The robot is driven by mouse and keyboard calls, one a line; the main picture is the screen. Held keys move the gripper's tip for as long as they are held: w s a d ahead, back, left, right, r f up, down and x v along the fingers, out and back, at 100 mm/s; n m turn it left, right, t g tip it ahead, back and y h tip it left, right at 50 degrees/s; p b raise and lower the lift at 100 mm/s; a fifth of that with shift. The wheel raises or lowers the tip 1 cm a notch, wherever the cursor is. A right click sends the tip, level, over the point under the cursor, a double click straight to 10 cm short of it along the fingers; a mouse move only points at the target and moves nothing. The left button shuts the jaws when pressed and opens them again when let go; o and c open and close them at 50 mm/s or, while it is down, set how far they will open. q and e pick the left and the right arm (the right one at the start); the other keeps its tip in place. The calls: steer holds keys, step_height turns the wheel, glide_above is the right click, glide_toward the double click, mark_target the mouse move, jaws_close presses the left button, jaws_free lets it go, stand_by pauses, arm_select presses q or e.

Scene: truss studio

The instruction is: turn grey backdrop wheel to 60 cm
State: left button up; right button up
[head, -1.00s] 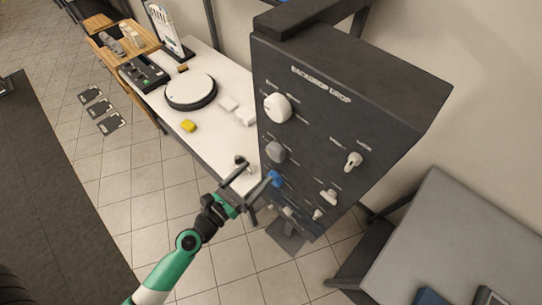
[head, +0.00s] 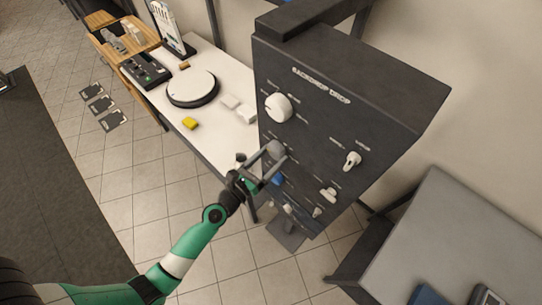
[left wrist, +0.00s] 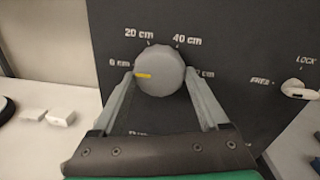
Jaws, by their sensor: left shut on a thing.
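The grey wheel (left wrist: 162,66) is a round knob on the dark panel (head: 340,110) headed BACKDROP DROP. In the left wrist view its yellow mark points left, towards the zero label at the left of the scale. 20 cm and 40 cm stand above it, and a label on the right is partly hidden by a finger. In the head view the wheel (head: 277,147) shows behind my fingers. My left gripper (head: 274,160) has one finger on each side of the wheel and is shut on it. My right gripper is not in view.
A large white knob (head: 278,107) sits above the wheel and a blue knob (head: 277,180) just below it. A white lever (head: 352,160) by the FREE and LOCK labels is to the right. A white table (head: 215,150) stands left of the panel.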

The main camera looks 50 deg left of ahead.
arm_select(q)
steer(key=c, duration=0.3)
